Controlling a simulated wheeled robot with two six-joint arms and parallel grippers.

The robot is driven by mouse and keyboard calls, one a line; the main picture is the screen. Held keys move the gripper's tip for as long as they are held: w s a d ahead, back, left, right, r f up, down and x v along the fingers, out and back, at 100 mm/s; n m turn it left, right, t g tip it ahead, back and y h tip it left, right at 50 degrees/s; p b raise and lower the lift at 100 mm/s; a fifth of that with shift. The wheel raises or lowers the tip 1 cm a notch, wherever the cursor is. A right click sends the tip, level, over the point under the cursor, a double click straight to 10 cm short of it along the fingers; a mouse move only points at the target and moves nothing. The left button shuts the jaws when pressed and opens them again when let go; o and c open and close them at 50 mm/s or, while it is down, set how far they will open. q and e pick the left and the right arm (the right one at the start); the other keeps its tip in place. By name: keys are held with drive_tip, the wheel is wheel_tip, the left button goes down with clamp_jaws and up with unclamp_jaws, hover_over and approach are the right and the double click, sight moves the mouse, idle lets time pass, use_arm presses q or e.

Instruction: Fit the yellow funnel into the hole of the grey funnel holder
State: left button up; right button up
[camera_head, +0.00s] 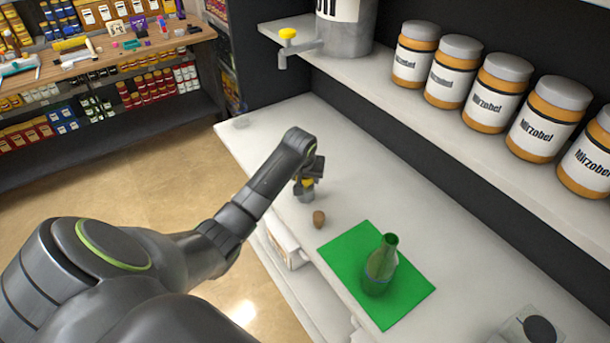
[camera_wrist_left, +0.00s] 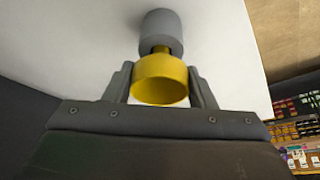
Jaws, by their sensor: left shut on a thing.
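The yellow funnel (camera_wrist_left: 160,78) is between the two fingers of my left gripper (camera_wrist_left: 161,88), which is shut on it. Just past the funnel in the left wrist view is the grey funnel holder (camera_wrist_left: 160,30), a short grey cylinder on the white counter. A dark narrow part shows between funnel and holder; I cannot tell how far the funnel is in the hole. In the head view my left gripper (camera_head: 308,172) is over the holder (camera_head: 304,193), with a bit of yellow funnel (camera_head: 307,183) showing. My right gripper is not in view.
A brown cork (camera_head: 319,219) stands on the white counter (camera_head: 345,195) near the holder. A green bottle (camera_head: 380,270) stands on a green mat (camera_head: 408,298). A shelf above holds several jars (camera_head: 452,72) and a grey tank with a yellow-handled tap (camera_head: 288,35).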

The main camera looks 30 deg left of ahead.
use_arm(q)
drive_tip(key=shift+f, duration=0.75)
drive_tip(key=o, duration=1.1)
drive_tip(key=shift+c, duration=0.2)
drive_tip(key=shift+r+b, duration=0.15)
drive_tip(key=shift+b, duration=0.15)
drive_tip(key=v, duration=1.7)
